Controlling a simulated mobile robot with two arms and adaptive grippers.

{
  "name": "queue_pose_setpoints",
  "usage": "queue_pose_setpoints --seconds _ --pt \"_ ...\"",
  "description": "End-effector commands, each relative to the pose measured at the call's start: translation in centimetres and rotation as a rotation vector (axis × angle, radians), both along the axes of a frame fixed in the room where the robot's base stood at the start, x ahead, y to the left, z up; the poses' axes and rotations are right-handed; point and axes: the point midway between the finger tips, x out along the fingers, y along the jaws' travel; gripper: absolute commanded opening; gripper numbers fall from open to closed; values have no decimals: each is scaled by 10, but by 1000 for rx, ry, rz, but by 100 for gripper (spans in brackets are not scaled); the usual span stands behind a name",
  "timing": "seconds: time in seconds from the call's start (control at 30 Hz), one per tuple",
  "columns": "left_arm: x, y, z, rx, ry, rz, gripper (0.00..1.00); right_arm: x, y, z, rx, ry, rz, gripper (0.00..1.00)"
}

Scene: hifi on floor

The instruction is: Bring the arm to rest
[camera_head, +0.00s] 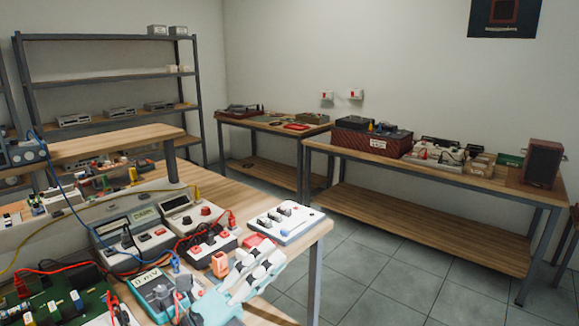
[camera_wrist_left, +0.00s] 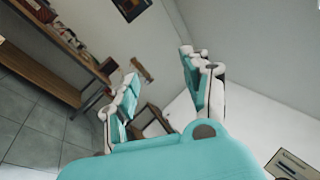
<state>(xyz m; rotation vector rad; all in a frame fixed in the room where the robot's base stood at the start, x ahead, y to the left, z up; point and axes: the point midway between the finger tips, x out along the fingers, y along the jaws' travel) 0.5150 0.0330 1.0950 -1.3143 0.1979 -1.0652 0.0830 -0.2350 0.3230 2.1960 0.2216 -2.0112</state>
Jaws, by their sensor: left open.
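My left gripper (camera_head: 258,272), white and teal, shows at the lower middle of the head view, near the front edge of the wooden workbench (camera_head: 313,231). In the left wrist view, its two fingers (camera_wrist_left: 160,75) stand apart with nothing between them; it is open and empty. The fingers hide part of the bench behind them in the head view. Whether they touch the bench cannot be told. My right gripper is not in view.
Meters (camera_head: 133,236), a white switch panel (camera_head: 286,222), a small orange block (camera_head: 220,264) and cables crowd the bench near the gripper. A long side table (camera_head: 440,180) carries boxes and a brown speaker (camera_head: 541,163). The tiled floor (camera_head: 385,262) between is clear.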

Motion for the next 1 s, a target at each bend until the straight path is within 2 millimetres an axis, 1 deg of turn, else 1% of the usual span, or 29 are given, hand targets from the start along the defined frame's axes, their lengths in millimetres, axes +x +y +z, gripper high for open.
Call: queue_pose_setpoints --seconds 0.03,0.07,0.1,0.13,0.17,0.2,0.27,0.3,0.37,0.4,0.47,0.5,0.57,0.6,0.7,0.77,0.8,0.97,1.0 --pt "7 19 -10 -137 140 75 48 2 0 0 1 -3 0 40" --pt "13 33 -17 -219 227 125 48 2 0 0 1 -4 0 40" --pt "18 52 -32 -322 344 192 48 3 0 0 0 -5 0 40" --pt "21 66 -45 -397 437 245 48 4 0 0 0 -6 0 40" --pt "22 81 -61 -469 529 296 48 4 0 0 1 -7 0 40" --pt "20 99 -86 -560 655 368 48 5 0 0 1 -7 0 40" --pt "11 122 -125 -680 836 471 48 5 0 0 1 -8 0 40" --pt "1 135 -151 -750 950 536 48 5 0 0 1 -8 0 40" --pt "-19 151 -189 -841 1114 631 48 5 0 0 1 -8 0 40" --pt "-35 159 -214 -893 1220 695 48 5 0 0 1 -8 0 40" --pt "-62 167 -245 -957 1361 780 48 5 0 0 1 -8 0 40" --pt "-79 170 -261 -990 1442 830 48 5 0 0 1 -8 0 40" --pt "-103 174 -282 -1029 1546 898 48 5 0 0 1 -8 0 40" --pt "-118 175 -293 -1049 1610 937 48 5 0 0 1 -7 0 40" --pt "-154 176 -314 -1089 1744 1024 48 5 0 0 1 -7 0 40" --pt "-174 176 -324 -1104 1816 1072 48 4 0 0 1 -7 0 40" --pt "-187 176 -330 -1114 1860 1103 48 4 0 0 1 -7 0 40" --pt "-237 173 -345 -1140 2023 1216 48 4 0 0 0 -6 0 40" --pt "-249 172 -348 -1144 2063 1243 48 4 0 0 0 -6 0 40"
